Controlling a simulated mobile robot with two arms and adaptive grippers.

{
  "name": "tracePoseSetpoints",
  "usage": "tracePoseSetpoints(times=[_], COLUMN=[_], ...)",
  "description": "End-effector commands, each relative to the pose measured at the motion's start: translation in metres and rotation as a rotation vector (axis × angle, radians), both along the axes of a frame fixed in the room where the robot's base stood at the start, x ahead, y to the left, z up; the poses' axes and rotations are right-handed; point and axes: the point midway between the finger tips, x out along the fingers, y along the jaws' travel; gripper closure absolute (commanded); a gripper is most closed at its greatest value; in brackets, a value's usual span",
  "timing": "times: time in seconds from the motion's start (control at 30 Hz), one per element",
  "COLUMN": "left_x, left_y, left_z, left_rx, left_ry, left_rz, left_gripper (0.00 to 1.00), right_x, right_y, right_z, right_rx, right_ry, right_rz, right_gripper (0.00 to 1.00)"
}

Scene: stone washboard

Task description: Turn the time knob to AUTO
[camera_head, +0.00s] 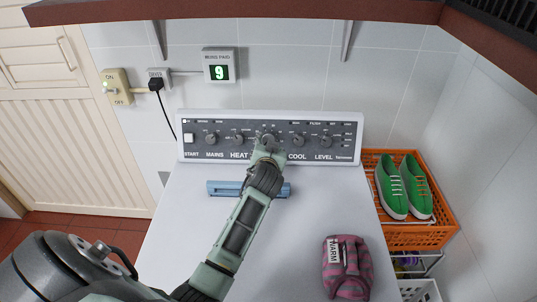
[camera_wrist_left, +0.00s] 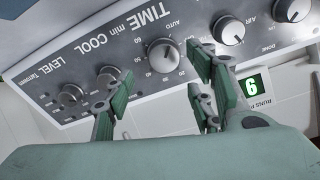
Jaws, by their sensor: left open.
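The time knob (camera_wrist_left: 163,55) is a round silver knob on the dark panel (camera_wrist_left: 120,45) in the left wrist view, where the picture is turned over. "TIME min" and AUTO are printed beside it, with numbers around it. I cannot tell clearly where its pointer points. My left gripper (camera_wrist_left: 157,64) is open, with one green-and-grey finger on each side of the knob in this view; contact cannot be told. In the head view my left gripper (camera_head: 265,153) is at the middle of the panel, and hides the TIME label. My right gripper is not in view.
Neighbouring knobs flank it, including the HEAT (camera_head: 238,139) and COOL (camera_head: 298,140) knobs. On the white top lie a blue bar-like object (camera_head: 224,188), partly behind my arm, and a plaid cloth (camera_head: 350,272) tagged WARM. An orange basket (camera_head: 410,237) holds green shoes. A wall display (camera_head: 219,72) reads 9.

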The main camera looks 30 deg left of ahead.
Motion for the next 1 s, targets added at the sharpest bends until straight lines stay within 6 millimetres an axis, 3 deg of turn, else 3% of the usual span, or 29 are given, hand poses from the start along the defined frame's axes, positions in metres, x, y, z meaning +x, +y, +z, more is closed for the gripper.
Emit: tracePoseSetpoints(times=[0.1,0.33,1.0], left_x=[-0.019,-0.042,-0.047], left_y=[-0.012,-0.026,-0.028], left_z=[0.008,0.019,0.022], left_rx=[-0.001,0.0,0.0], left_ry=[0.0,0.001,0.001], left_rz=[-0.002,-0.001,0.0], left_gripper=[0.49,0.49,0.49], right_x=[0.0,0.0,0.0], right_y=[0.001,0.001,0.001], right_z=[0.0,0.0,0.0], right_rx=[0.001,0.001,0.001], right_ry=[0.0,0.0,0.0], right_rz=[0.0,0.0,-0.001], right_gripper=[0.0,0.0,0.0])
